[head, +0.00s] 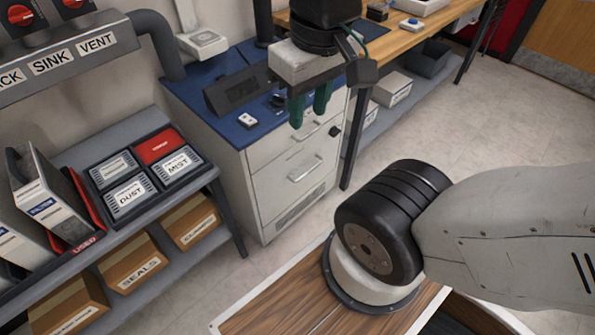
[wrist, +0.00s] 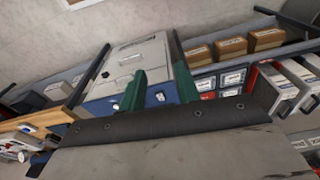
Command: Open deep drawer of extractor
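The extractor is a white cabinet (head: 262,186) with a blue top, standing against the wall in the head view. It has a shallower upper drawer with a handle (head: 303,134) and a deeper lower drawer (head: 290,190) with a bar handle (head: 305,169). Both drawers look shut. My gripper (head: 310,112) hangs above and in front of the cabinet, its green fingers apart and empty, partly covering the upper drawer area. In the wrist view the cabinet (wrist: 147,56) appears inverted beyond my open gripper (wrist: 158,58); no finger visibly touches a handle.
A black knob (head: 335,131) sits at the cabinet's upper right. A grey shelf unit (head: 88,158) with labelled filters and boxes stands to its left. A wooden workbench (head: 410,30) stands to the right. Grey floor (head: 440,120) is open in front of the workbench.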

